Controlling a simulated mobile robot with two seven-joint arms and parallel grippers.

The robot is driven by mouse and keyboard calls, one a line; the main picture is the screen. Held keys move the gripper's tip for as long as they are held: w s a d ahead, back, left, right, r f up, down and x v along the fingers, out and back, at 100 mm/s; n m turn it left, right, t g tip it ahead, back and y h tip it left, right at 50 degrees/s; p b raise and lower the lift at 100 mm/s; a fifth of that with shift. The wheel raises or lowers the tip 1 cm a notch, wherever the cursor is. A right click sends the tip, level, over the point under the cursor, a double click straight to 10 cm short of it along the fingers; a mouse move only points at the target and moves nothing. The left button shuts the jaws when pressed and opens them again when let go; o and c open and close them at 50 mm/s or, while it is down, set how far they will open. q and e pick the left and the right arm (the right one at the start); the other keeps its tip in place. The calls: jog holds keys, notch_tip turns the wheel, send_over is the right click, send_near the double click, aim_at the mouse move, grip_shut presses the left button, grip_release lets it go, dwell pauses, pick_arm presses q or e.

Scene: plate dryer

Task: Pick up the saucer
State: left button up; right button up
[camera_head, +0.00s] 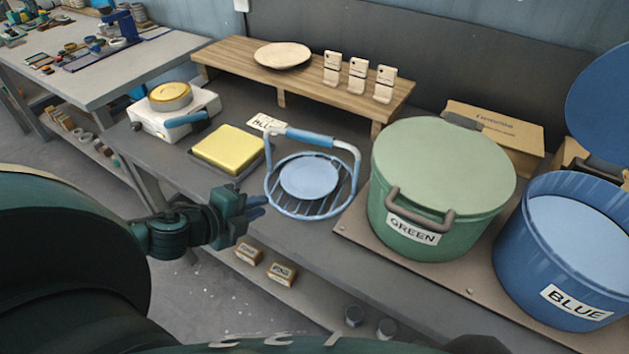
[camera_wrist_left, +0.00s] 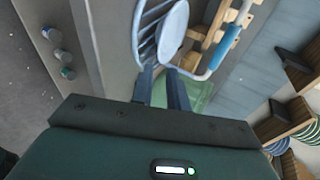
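A light blue saucer (camera_head: 309,177) lies in a round light blue wire rack (camera_head: 296,212) with an arched handle, on the grey bench. In the left wrist view the saucer (camera_wrist_left: 174,32) is just beyond the fingertips, with the rack's bars (camera_wrist_left: 148,25) beside it. My left gripper (camera_head: 262,206) is just left of the rack, at the bench's front edge. Its two fingers (camera_wrist_left: 161,88) are apart, with nothing held between them. My right gripper is not in view.
A green lidded pot (camera_head: 440,160) and an open blue pot (camera_head: 568,250) stand right of the rack. A yellow sponge-like block (camera_head: 227,147) lies left. Behind, a wooden riser (camera_head: 225,60) carries a beige plate (camera_head: 282,55) and several upright cards.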

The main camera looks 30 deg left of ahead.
aim_at(291, 193)
pick_arm(q)
jog(key=shift+x, duration=3.95)
jog(key=shift+a+p+x, duration=0.2)
jog(key=shift+a+x, duration=0.05)
jog(key=shift+x, duration=1.05)
jog(key=shift+a+p+x, duration=0.15)
jog(key=shift+a+x, duration=0.05)
jog(key=shift+x, duration=1.15)
jog(key=shift+w, duration=0.1)
grip_shut()
jog(key=shift+r, duration=0.1)
